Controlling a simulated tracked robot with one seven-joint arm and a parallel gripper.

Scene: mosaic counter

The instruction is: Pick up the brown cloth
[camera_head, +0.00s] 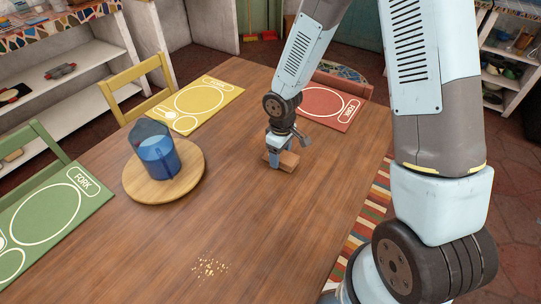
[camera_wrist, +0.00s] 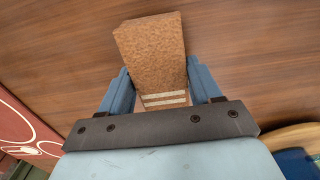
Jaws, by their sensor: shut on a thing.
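The brown cloth (camera_wrist: 153,55) is a folded, block-like piece with a rough brown surface and pale stripes near its lower end in the wrist view. It also shows on the wooden table in the head view (camera_head: 289,161). My gripper (camera_wrist: 160,88) has its blue fingers on either side of the cloth and is shut on it. In the head view my gripper (camera_head: 276,158) is low over the table, and part of the cloth is hidden behind it. I cannot tell whether the cloth touches the table.
A round wooden board (camera_head: 188,189) with a blue pitcher (camera_head: 156,152) stands to the left. Pale crumbs (camera_head: 209,267) lie near the front. Green (camera_head: 62,208), yellow (camera_head: 216,92) and red (camera_head: 322,99) placemats lie along the table edges. The table's middle is clear.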

